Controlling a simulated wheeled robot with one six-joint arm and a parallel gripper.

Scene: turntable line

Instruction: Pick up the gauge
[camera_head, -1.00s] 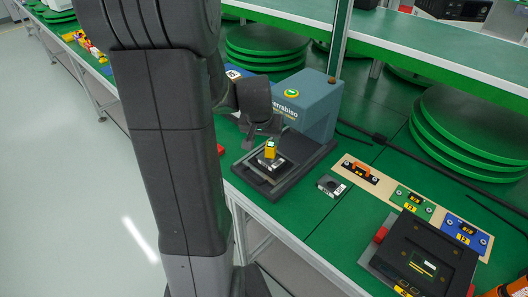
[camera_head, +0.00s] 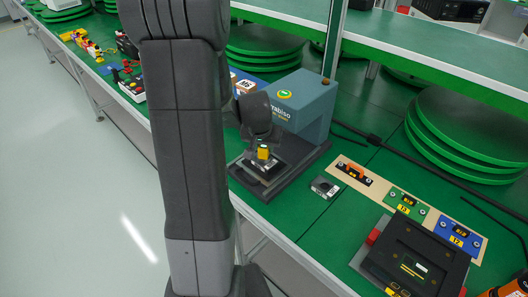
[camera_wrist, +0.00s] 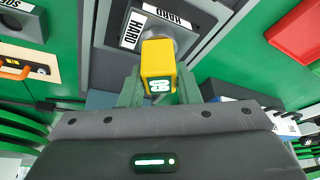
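I take the gauge to be the small yellow block (camera_wrist: 158,68) with a white number label; no part is plainly marked as a gauge. It also shows in the head view (camera_head: 263,153), upright above a dark block with HARD labels (camera_wrist: 128,28) on the tester's base. My gripper (camera_wrist: 158,78) is over it, with one finger on each side of the yellow block. The fingers look close to its sides, but I cannot tell whether they touch or grip it. In the head view my gripper (camera_head: 262,140) is dark and partly hides the yellow block's surroundings.
A blue-grey machine (camera_head: 303,100) stands right behind the block. A small grey block (camera_head: 324,186), a beige board (camera_head: 349,166) with colored plates and a black case (camera_head: 420,256) lie to the right. Green discs (camera_head: 460,125) are stacked behind. A shelf (camera_head: 430,48) overhangs the back.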

